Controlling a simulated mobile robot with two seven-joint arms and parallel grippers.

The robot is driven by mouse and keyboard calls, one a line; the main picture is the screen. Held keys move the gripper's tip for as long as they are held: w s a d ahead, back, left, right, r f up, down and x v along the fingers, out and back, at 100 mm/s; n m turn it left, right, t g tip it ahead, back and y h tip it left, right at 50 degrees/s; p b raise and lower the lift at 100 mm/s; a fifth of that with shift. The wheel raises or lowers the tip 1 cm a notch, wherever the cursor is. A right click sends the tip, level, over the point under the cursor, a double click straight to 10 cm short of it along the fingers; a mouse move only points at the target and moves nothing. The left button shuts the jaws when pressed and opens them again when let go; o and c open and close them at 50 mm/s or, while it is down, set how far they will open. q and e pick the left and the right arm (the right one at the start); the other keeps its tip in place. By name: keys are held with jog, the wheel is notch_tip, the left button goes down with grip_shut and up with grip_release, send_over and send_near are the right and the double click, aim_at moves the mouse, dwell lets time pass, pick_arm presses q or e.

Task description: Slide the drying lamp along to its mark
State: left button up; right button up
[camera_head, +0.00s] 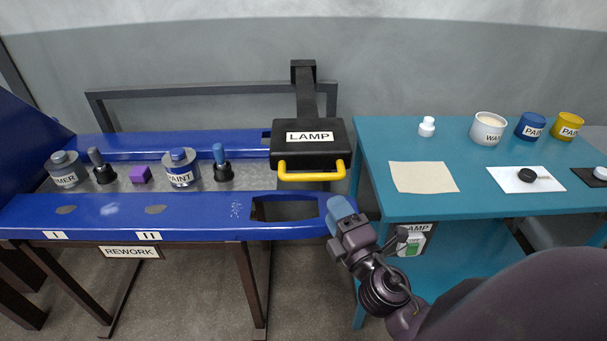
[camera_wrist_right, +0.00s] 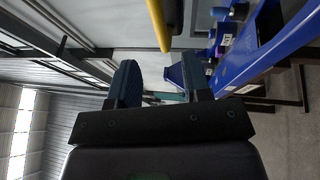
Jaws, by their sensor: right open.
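The drying lamp (camera_head: 308,156) is a black box labelled LAMP on a dark arm, at the right end of the blue rework bench (camera_head: 200,232). Its yellow handle (camera_head: 312,176) faces the front and crosses the top of the right wrist view (camera_wrist_right: 159,25). Plates marked I (camera_head: 57,235) and II (camera_head: 148,236) sit on the bench's front edge, left of the lamp. My right gripper (camera_head: 340,213) is in front of and below the handle, near the bench's right end, apart from the handle. Its blue fingers (camera_wrist_right: 158,82) are spread and empty. My left gripper is out of view.
Labelled pots (camera_head: 181,177), dark brush-like tools and a purple block (camera_head: 140,174) stand on the bench's grey strip. A rectangular opening (camera_head: 285,210) is in its front rail. The teal table (camera_head: 470,204) at right holds paint cups. A LAMP box (camera_head: 412,242) hangs below its edge.

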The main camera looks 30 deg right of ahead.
aim_at(317, 180)
jog(key=p+x, duration=0.2)
jog(key=x, duration=0.6)
jog(key=shift+w+r+p, duration=0.15)
jog(key=shift+w+p, duration=0.2)
jog(key=shift+p, duration=0.05)
jog(key=shift+w+d, duration=0.1)
jog(key=shift+w, duration=0.55)
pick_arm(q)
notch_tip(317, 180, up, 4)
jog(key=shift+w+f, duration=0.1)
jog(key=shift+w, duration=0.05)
pick_arm(e)
jog(key=shift+w, duration=0.15)
grip_shut()
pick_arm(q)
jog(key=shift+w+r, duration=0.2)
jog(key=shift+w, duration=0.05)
